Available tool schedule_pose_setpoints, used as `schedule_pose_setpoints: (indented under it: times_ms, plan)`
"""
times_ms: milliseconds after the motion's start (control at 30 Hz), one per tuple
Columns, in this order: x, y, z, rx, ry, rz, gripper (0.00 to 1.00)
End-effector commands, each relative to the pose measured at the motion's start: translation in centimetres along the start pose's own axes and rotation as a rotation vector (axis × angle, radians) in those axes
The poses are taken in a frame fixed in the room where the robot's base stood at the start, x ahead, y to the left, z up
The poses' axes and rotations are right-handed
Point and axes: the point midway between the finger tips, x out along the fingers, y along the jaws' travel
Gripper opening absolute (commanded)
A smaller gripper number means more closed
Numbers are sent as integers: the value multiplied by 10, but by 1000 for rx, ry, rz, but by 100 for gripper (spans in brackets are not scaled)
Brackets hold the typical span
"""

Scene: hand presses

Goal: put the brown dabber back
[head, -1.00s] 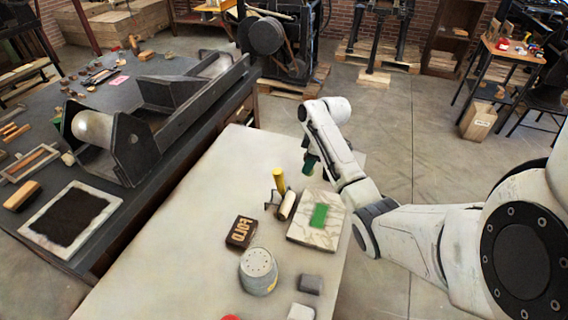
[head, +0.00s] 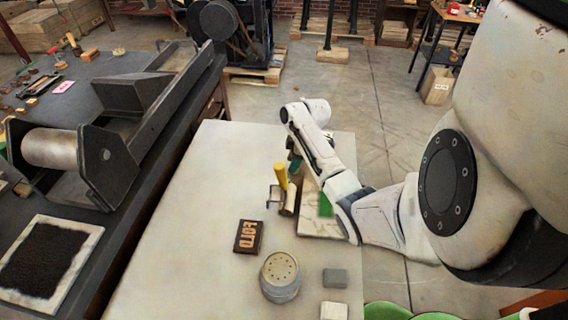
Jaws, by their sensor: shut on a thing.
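My gripper (head: 295,165) is at the far end of my arm, beyond the yellow-handled roller and over the far part of the pale table. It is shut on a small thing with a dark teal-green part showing. My arm hides most of that thing, and I cannot tell whether it is the brown dabber. No brown dabber shows clearly elsewhere. The marble slab (head: 313,222) with a green ink patch (head: 326,206) lies right of the roller, partly behind my arm.
A press (head: 90,160) stands on the dark bench at left. The table's left part is clear.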

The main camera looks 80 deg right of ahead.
Motion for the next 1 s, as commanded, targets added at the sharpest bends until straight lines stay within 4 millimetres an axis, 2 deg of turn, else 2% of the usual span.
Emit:
schedule_pose_setpoints:
  times_ms: [400, 433, 600, 700, 1000]
  plan:
    - [4, 0, 3, 0, 0, 0, 12]
    - [3, 0, 2, 0, 0, 0, 44]
    - [3, 0, 2, 0, 0, 0, 60]
    - [3, 0, 2, 0, 0, 0, 68]
    - [-2, 0, 1, 0, 0, 1, 68]
